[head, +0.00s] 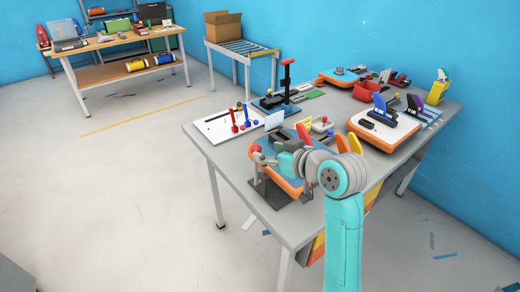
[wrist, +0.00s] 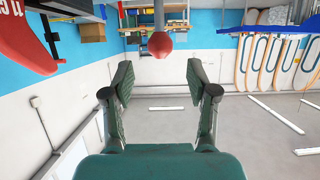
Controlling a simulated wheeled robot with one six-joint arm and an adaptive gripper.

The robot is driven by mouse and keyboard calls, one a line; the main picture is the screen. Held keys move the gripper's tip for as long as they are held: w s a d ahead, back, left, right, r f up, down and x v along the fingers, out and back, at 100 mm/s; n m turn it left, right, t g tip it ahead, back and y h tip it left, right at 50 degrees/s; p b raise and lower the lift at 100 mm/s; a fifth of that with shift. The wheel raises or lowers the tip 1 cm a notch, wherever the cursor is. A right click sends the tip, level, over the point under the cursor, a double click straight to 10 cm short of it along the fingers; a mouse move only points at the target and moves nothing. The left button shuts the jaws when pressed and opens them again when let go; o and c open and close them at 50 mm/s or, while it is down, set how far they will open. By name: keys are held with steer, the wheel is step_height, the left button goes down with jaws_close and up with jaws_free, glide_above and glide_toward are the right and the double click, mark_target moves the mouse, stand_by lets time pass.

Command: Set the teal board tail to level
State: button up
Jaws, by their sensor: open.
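A board with a teal top and orange rim (head: 291,188) lies at the front left of the near table. Part of it is hidden behind my arm and gripper. My gripper (head: 266,158) is over its left part and is open and empty. In the wrist view, my gripper's two fingers (wrist: 160,88) stand wide apart. A red ball knob (wrist: 160,45) on a grey stem shows past the fingertips, midway between them but not visibly touched. The knob also shows small in the head view (head: 255,148). The tail's tilt cannot be told.
A white panel (head: 215,128) with red and blue pegs lies behind the teal board. A white-topped, orange-rimmed board (head: 384,140) with a dark blue fin stands to the right. A black stand with a red top (head: 287,72) rises behind. Open floor lies left.

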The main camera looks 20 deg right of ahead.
steer(key=shift+v, duration=2.35)
steer(key=s+a+f+m+t+h, duration=0.1)
steer(key=s+f+m+h, duration=0.1)
steer(key=s+f, duration=0.75)
steer(key=s+a+f+m+h, duration=0.1)
steer(key=s+f+m, duration=0.2)
steer(key=s+f, duration=0.7)
steer(key=s+a+f+n+t+h, duration=0.1)
steer(key=s+f, duration=0.1)
steer(key=s, duration=2.2)
steer(key=shift+a, duration=0.25)
